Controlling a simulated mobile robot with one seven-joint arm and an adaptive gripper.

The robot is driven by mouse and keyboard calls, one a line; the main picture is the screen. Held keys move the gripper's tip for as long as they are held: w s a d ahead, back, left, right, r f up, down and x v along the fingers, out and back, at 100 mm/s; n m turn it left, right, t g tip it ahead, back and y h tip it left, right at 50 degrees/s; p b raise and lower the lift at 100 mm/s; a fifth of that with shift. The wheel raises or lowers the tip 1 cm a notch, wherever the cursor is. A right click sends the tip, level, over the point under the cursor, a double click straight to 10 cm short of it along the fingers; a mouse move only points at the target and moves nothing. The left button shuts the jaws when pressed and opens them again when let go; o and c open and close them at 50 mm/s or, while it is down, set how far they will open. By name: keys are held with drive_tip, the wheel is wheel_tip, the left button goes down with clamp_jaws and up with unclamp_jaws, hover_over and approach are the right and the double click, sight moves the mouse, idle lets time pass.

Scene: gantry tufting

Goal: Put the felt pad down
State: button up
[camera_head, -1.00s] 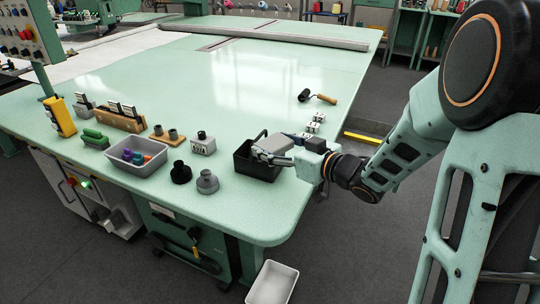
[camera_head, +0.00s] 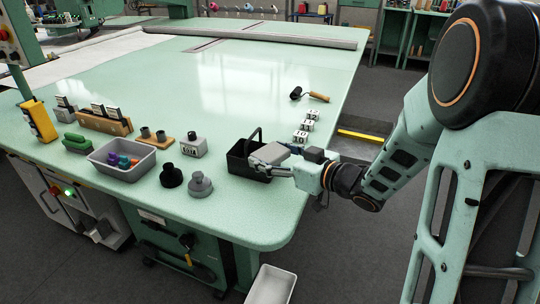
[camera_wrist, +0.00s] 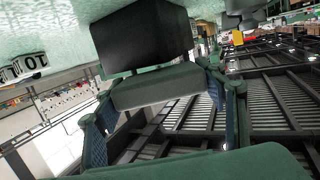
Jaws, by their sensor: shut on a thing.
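The felt pad (camera_head: 269,153) is a flat grey block held at the end of my gripper (camera_head: 276,163). In the wrist view the pad (camera_wrist: 160,88) spans between the two fingertips of my gripper (camera_wrist: 165,100), which is shut on it. In the head view the pad overlaps the right side of a black open basket with a handle (camera_head: 238,164). The basket also shows in the wrist view (camera_wrist: 140,35), just beyond the pad. I cannot tell whether the pad touches the basket or the table.
The pale green table (camera_head: 240,95) has wide clear room behind the basket. Numbered blocks (camera_head: 304,128) and a wooden-handled roller (camera_head: 312,96) lie behind my gripper. Grey and black weights (camera_head: 199,185) and a grey tray (camera_head: 122,170) stand left. A white bin (camera_head: 271,287) is below the front edge.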

drive_tip(key=shift+f+b, duration=0.35)
drive_tip(key=shift+f, duration=0.25)
drive_tip(key=o, duration=1)
drive_tip(key=shift+s+f, duration=0.1)
drive_tip(key=shift+r+p, duration=0.45)
drive_tip(key=shift+r, duration=0.1)
drive_tip(key=p+v, duration=0.1)
drive_tip(key=v, duration=0.5)
drive_tip(key=p+v, duration=0.1)
drive_tip(key=v, duration=0.5)
drive_tip(key=shift+r, duration=0.25)
drive_tip(key=shift+a, duration=0.1)
